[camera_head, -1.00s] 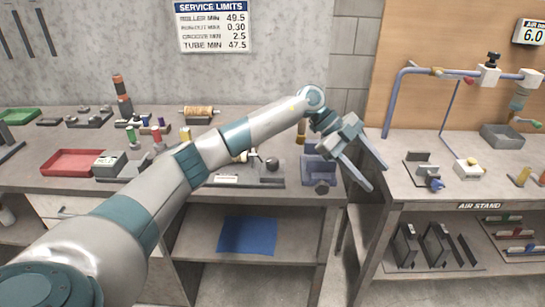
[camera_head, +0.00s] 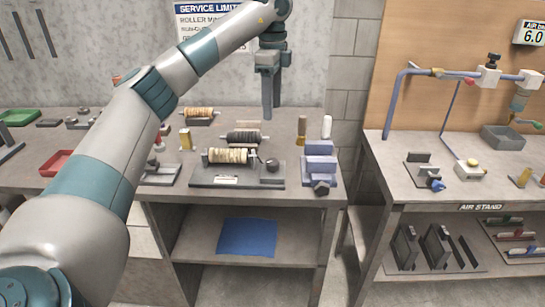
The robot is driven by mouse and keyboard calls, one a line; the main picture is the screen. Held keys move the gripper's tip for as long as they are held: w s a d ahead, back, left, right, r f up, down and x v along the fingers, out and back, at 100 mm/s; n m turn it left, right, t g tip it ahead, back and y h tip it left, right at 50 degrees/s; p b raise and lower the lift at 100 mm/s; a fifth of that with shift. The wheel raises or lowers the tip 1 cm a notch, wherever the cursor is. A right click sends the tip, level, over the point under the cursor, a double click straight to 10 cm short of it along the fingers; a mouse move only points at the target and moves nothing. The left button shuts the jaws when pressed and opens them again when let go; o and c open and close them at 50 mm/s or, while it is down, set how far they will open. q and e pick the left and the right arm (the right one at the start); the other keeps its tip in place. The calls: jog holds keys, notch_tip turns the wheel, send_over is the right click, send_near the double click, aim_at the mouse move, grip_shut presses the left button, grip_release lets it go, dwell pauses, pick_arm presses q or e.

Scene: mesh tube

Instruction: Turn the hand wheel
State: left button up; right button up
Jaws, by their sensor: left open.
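A grey fixture (camera_head: 210,181) stands at the front of the left bench, with a ribbed, cream-coloured roller (camera_head: 230,156) across it. A dark round knob (camera_head: 272,164), which may be the hand wheel, sits at the fixture's right end. My left gripper (camera_head: 271,113) points down in the air above the back of the bench, up the picture from the knob and apart from it. Its fingers hold nothing that I can see; the gap between them is narrow from this angle. My right gripper is out of view.
A blue-grey block fixture (camera_head: 319,165) stands right of the knob. More rollers (camera_head: 243,137) lie behind it. A red tray (camera_head: 57,162) is at the left, partly behind my arm. The air stand (camera_head: 400,185) with blue pipes is at the right, beyond a gap.

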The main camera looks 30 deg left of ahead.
pick_arm(q)
jog(key=shift+f, duration=0.1)
send_over(273, 161)
notch_tip(273, 161, down, 10)
jog(key=shift+a, duration=0.1)
notch_tip(273, 161, down, 6)
jog(key=shift+p, duration=0.55)
jog(key=shift+f, duration=0.6)
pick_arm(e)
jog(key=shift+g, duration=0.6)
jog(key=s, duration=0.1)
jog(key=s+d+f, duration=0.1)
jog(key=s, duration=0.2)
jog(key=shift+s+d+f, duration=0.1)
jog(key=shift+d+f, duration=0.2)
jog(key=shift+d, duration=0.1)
pick_arm(q)
jog(key=shift+c, duration=0.3)
jog(key=c, duration=1)
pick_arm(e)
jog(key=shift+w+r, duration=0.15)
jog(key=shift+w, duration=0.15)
